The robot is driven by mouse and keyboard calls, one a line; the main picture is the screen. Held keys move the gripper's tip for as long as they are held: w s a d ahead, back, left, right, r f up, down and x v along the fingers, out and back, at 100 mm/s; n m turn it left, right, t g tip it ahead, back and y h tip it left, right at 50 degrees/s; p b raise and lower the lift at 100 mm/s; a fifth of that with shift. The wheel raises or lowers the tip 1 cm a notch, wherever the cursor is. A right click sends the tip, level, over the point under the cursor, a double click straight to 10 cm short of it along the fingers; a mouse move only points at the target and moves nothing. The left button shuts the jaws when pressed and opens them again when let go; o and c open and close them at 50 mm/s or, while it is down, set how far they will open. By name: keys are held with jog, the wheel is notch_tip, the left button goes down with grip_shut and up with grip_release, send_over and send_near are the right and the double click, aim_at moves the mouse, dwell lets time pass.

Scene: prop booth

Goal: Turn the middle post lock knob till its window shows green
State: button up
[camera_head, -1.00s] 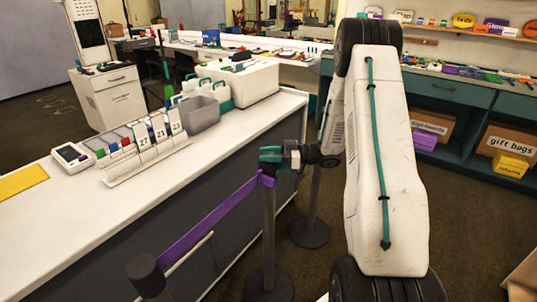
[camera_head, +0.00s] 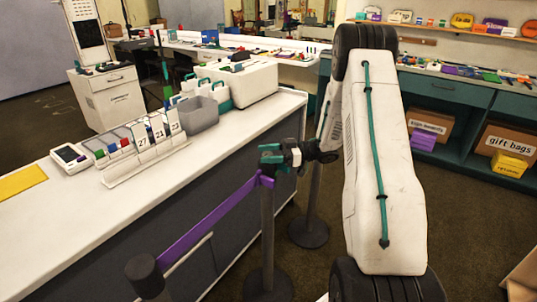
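The middle post (camera_head: 267,235) stands in front of the white counter, with a purple belt (camera_head: 208,222) running from its top toward the front left post (camera_head: 147,275). My gripper (camera_head: 268,158) is at the top of the middle post, teal fingers pointing left. The fingers and the post top overlap in the view. The lock knob and its window are hidden or too small to make out, so no window colour shows. I cannot tell whether the fingers are closed on the knob. A third post (camera_head: 314,205) stands behind, partly hidden by my arm.
The white counter (camera_head: 110,222) fills the left, with a card rack (camera_head: 145,155), a card terminal (camera_head: 70,156) and a grey bin (camera_head: 198,112) on it. Teal shelving (camera_head: 450,92) with boxes stands at the right. Dark carpet lies open between.

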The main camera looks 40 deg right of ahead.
jog(key=v, duration=0.7)
jog(key=shift+s+d, duration=0.15)
jog(key=shift+d, duration=0.15)
dwell(0.3)
